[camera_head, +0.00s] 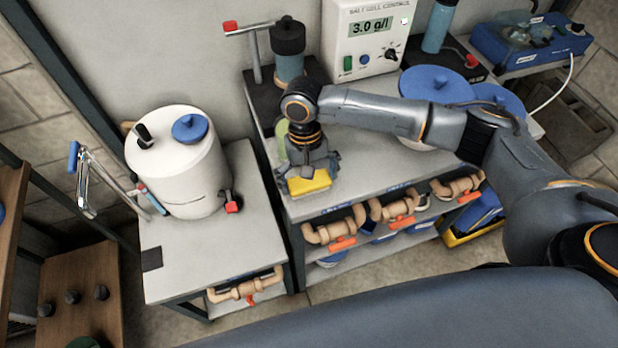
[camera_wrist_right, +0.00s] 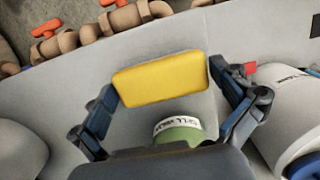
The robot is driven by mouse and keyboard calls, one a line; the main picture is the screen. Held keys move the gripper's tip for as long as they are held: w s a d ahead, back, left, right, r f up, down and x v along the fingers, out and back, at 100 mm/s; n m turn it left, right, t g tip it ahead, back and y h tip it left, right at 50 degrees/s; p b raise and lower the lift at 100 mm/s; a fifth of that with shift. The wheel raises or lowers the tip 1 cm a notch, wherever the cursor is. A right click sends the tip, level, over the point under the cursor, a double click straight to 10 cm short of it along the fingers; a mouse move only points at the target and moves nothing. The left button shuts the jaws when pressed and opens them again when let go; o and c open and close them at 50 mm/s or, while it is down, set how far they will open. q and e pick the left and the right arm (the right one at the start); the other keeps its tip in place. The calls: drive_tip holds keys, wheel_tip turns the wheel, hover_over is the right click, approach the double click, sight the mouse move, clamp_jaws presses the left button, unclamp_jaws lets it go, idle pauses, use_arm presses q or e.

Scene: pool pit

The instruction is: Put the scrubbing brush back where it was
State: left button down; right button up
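A yellow block (camera_head: 309,181), which I take to be the scrubbing brush, is at the front left part of the grey bench top (camera_head: 350,180). No bristles show. My right gripper (camera_head: 308,170) reaches down over it from behind. In the right wrist view the yellow block (camera_wrist_right: 160,78) spans between the two fingertips of the right gripper (camera_wrist_right: 161,76), which meet its two ends. The gripper looks shut on it. I cannot tell whether its underside touches the bench. My left gripper is not in view.
A green labelled item (camera_wrist_right: 180,133) is close by the gripper. A white tank (camera_head: 180,165) stands on the lower left bench. Pipes with orange valves (camera_head: 342,243) run below the front edge.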

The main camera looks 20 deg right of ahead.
drive_tip(key=shift+r, duration=0.1)
wheel_tip(320, 180, up, 12)
drive_tip(key=w+b, duration=0.1)
drive_tip(key=b, duration=0.1)
drive_tip(key=shift+w, duration=0.4)
idle(0.4)
